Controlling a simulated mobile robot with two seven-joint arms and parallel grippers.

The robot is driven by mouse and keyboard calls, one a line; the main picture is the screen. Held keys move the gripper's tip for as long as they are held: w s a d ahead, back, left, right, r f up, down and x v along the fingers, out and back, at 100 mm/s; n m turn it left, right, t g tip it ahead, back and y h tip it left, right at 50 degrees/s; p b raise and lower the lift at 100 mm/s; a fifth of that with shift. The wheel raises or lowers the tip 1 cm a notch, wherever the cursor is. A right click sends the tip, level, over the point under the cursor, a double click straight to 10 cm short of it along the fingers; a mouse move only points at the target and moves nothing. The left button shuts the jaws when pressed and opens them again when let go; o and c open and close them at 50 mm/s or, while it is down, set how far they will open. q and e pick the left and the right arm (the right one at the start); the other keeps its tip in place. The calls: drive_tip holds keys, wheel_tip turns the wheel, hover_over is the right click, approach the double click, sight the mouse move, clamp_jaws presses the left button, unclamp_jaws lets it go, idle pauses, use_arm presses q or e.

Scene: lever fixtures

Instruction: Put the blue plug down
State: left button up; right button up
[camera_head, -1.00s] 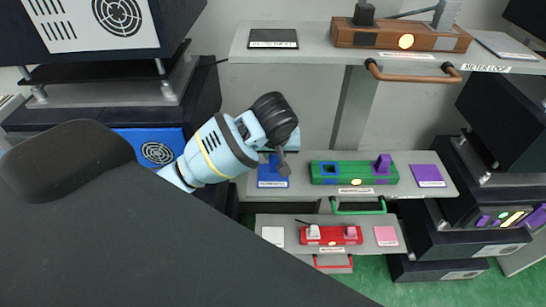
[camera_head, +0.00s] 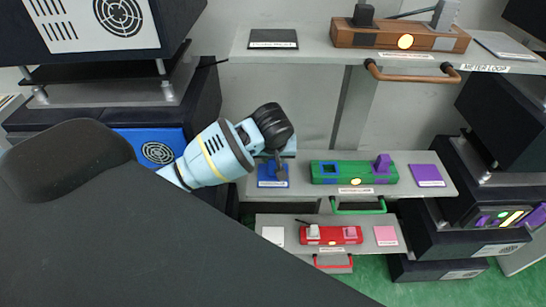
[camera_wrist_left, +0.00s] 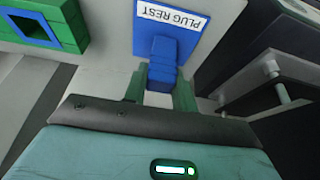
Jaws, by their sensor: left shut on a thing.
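The blue plug (camera_wrist_left: 163,58) is between the green fingers of my left gripper (camera_wrist_left: 161,84), which is shut on it. The plug overlaps the blue plug-rest pad (camera_wrist_left: 190,52), labelled PLUG REST; I cannot tell whether it touches the pad or hangs just above it. In the head view my left gripper (camera_head: 276,158) points down over the pad (camera_head: 264,183) at the left end of the middle shelf, partly covering the plug. The green fixture (camera_head: 341,178) with its blue-rimmed socket (camera_head: 328,169) stands right of the pad. My right gripper is not in view.
A purple post (camera_head: 383,161) stands on the green fixture, with a purple pad (camera_head: 427,175) at its right. A red fixture (camera_head: 331,235) is on the lower shelf, a brown one (camera_head: 398,37) on the upper shelf. Dark cabinets flank the shelves.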

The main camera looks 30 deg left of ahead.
use_arm(q)
drive_tip(key=shift+f, duration=0.15)
drive_tip(key=o, duration=1)
drive_tip(key=v, duration=1.2)
